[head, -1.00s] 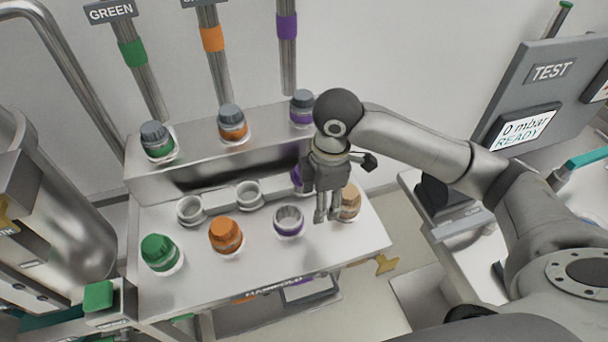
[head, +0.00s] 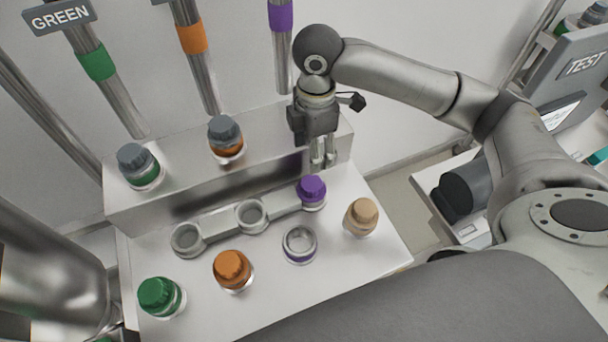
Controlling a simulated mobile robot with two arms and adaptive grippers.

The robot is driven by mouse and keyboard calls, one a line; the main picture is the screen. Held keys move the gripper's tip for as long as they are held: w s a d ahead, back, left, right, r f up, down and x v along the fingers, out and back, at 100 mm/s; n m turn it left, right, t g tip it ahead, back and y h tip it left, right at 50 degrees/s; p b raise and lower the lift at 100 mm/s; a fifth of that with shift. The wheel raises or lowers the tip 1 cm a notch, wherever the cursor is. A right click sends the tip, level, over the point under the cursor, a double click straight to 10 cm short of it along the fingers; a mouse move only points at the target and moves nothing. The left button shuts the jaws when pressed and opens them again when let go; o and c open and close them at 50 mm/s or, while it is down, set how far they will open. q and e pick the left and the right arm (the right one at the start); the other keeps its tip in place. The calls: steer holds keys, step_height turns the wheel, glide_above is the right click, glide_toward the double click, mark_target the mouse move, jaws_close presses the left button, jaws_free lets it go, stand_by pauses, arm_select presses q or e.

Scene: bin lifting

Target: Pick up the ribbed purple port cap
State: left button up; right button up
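The ribbed purple port cap (head: 312,188) sits at the right end of a row of grey holders on the steel manifold top. An open port with a purple band (head: 300,256) stands in front of it, without a cap. My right gripper (head: 323,163) points down just behind and slightly right of the purple cap in the picture. Its two fingers show a narrow gap with nothing between them. The fingers appear apart from the cap, though the exact depth is hard to tell. My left gripper is not in view.
Green (head: 159,296), orange (head: 232,269) and beige (head: 361,215) caps stand on the manifold top (head: 270,305). Two empty grey holders (head: 251,214) lie left of the purple cap. A raised steel block (head: 180,192) with grey-capped ports stands behind. A test station (head: 585,75) is at right.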

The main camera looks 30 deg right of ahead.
mark_target(312, 183)
steer(key=f, duration=0.2)
steer(key=s+f, duration=0.1)
steer(key=shift+f, duration=0.4)
steer(key=shift+f+p, duration=0.3)
steer(key=shift+f, duration=0.3)
steer(key=f, duration=0.1)
steer(key=f+p, duration=0.1)
steer(key=f, duration=0.2)
steer(key=shift+a+f, duration=0.2)
steer(key=shift+a, duration=0.1)
steer(key=shift+f, duration=0.45)
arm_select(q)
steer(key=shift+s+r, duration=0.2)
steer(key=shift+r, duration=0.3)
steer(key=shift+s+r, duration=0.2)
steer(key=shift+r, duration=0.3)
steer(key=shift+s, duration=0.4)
arm_select(e)
steer(key=c, duration=1)
